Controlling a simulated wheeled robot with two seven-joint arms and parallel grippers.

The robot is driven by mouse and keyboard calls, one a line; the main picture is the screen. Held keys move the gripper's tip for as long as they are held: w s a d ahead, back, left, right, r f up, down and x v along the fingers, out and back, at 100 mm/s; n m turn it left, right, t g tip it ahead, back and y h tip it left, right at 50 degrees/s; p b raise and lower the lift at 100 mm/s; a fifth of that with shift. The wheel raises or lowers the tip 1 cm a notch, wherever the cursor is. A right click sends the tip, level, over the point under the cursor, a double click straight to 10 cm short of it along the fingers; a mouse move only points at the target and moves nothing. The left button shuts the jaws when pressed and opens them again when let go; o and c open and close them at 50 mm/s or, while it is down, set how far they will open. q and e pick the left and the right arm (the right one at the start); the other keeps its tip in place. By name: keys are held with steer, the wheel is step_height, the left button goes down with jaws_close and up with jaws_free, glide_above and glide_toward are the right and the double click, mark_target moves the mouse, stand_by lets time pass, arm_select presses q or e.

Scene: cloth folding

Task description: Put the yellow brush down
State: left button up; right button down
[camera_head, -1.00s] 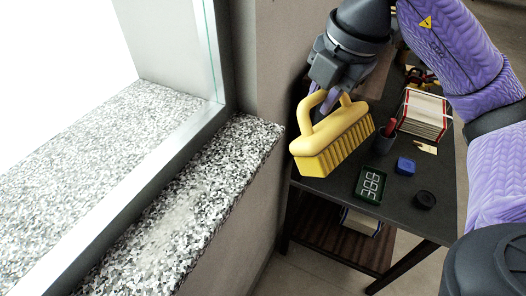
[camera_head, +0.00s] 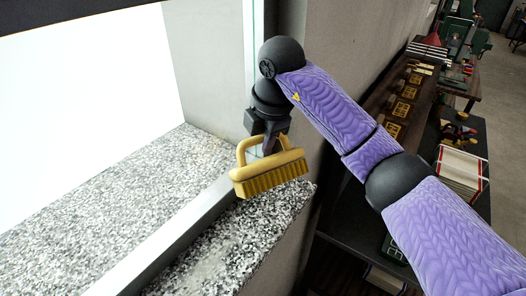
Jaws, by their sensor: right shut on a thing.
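The yellow brush (camera_head: 270,175) has a loop handle on top and bristles pointing down. My right gripper (camera_head: 268,148) is shut on its handle and holds it in front of the window frame, over the speckled stone sill (camera_head: 250,235). The brush appears above the inner part of the sill; I cannot tell whether its bristles touch the stone. My left gripper is not in view.
The window frame (camera_head: 190,235) runs along the sill, with more speckled stone (camera_head: 100,210) beyond it. A dark table (camera_head: 350,232) stands at the right, partly hidden by my right arm. Books (camera_head: 460,172) stand on it. The near sill is clear.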

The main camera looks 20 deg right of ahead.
mark_target(264, 158)
step_height(264, 158, down, 4)
steer(key=shift+s+d+f+p, duration=0.1)
steer(key=shift+p, duration=0.45)
steer(key=shift+f+p, duration=0.2)
steer(key=shift+p, duration=0.15)
steer(key=shift+w+f, duration=0.15)
steer(key=shift+w, duration=0.05)
steer(key=c, duration=0.6)
jaws_free()
steer(key=shift+f, duration=0.1)
steer(key=shift+r, duration=0.25)
steer(key=v, duration=1.1)
steer(key=shift+s+r+b, duration=0.2)
steer(key=shift+r+b, duration=0.1)
steer(key=shift+r, duration=0.1)
